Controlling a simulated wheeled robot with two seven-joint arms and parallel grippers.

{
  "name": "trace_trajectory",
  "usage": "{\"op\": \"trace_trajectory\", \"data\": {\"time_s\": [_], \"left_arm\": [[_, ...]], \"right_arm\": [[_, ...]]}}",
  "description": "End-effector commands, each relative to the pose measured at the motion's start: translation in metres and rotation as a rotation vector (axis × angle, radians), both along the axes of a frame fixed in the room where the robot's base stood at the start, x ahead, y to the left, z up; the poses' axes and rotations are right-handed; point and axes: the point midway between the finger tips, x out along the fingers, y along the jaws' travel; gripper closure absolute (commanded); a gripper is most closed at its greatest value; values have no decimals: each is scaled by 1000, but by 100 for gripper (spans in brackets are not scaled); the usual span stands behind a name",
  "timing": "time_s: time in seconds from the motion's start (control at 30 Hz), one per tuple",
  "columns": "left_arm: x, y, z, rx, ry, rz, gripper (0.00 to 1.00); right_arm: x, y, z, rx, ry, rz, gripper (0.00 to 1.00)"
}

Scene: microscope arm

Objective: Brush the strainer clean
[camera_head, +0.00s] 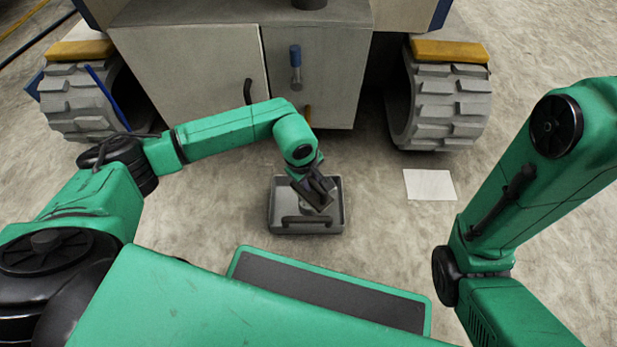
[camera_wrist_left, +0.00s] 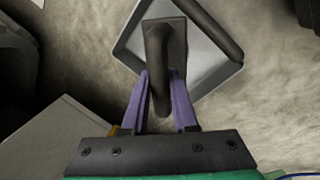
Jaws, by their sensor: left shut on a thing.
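My left gripper (camera_head: 318,190) reaches down over a grey tray (camera_head: 339,198) on the floor. In the left wrist view its purple fingers (camera_wrist_left: 160,88) are shut on the dark curved handle of a tool, which looks like a brush (camera_wrist_left: 158,60). A flat dark block lies at the handle's far end, over the tray (camera_wrist_left: 231,71). A dark bar-like handle crosses the tray's near side. Whether the tray is the strainer I cannot tell. Whether the tool touches the tray is unclear. My right gripper is out of view.
A large vehicle with a grey cabinet (camera_head: 190,80) and tracked wheels (camera_head: 440,100) stands behind the tray. A blue-handled lever (camera_head: 295,62) is on its front. A white sheet (camera_head: 430,185) lies on the floor to the right. The floor around the tray is mostly clear.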

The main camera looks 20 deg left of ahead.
Motion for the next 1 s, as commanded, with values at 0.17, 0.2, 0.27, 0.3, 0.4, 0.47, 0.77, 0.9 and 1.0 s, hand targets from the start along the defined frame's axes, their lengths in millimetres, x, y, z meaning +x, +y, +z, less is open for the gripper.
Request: {"op": "trace_trajectory", "data": {"time_s": [0.17,0.2,0.27,0.3,0.4,0.47,0.77,0.9,1.0], "left_arm": [[1,0,8,0,-2,0,100],[1,0,14,-1,-3,0,100],[1,0,22,-1,-3,0,100],[1,0,28,-1,-3,0,100],[1,0,40,-1,-3,0,100],[1,0,48,-1,-3,0,100],[1,0,73,-1,-2,0,100],[1,0,71,-1,-2,0,100],[1,0,71,-1,-2,0,100]], "right_arm": [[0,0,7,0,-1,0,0],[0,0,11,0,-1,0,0],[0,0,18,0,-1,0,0],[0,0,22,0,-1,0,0],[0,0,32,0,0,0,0],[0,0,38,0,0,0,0],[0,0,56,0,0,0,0],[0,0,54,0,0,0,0],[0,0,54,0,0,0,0]]}}
